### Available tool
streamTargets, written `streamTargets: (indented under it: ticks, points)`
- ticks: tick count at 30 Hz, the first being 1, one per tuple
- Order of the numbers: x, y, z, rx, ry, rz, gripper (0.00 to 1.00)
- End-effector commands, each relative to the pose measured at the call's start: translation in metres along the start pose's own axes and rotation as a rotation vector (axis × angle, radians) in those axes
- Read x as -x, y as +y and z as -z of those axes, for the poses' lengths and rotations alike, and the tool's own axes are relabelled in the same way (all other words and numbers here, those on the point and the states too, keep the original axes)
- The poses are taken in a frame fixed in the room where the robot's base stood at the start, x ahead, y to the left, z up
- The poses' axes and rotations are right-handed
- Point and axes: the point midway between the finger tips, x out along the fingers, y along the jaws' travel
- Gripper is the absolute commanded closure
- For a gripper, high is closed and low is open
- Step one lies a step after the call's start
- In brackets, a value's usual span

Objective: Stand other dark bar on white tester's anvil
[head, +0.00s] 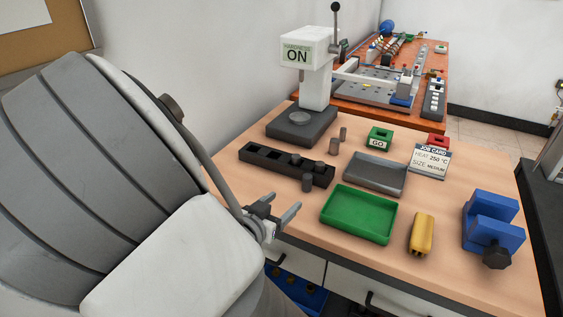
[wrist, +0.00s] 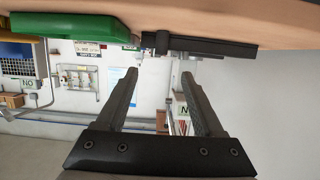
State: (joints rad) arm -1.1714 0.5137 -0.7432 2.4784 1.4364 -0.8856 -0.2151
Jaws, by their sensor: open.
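The white tester (head: 308,48), marked "HARDNESS ON", stands at the back left of the table on a dark base. Its round grey anvil (head: 300,118) looks bare. My gripper (head: 280,207) is open and empty at the table's front left edge. In the wrist view its open fingers (wrist: 160,73) point toward the rack (wrist: 210,46) and a dark bar (wrist: 161,42).
A green tray (head: 341,236) and a grey tray (head: 375,164) lie right of the rack. A yellow block (head: 421,234), a blue vise-like block (head: 492,233), a green GO block (head: 379,138), a red block (head: 438,141) and a job card (head: 430,160) occupy the right side.

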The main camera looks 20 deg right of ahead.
Motion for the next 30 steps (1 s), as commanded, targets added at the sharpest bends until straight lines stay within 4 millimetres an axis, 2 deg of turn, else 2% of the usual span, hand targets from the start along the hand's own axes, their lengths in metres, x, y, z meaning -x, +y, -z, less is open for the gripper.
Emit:
streamTargets:
  ticks: [3, 10, 14, 20, 30]
  points:
    - [-0.030, 0.002, -0.005, -0.001, 0.002, -0.006, 0.31]
    - [-0.077, 0.001, -0.005, -0.001, 0.001, -0.004, 0.31]
    - [-0.093, 0.000, -0.003, 0.000, 0.000, -0.002, 0.31]
    - [-0.104, -0.001, -0.004, 0.000, -0.001, -0.001, 0.31]
    - [-0.147, -0.003, -0.006, -0.001, 0.000, -0.001, 0.31]
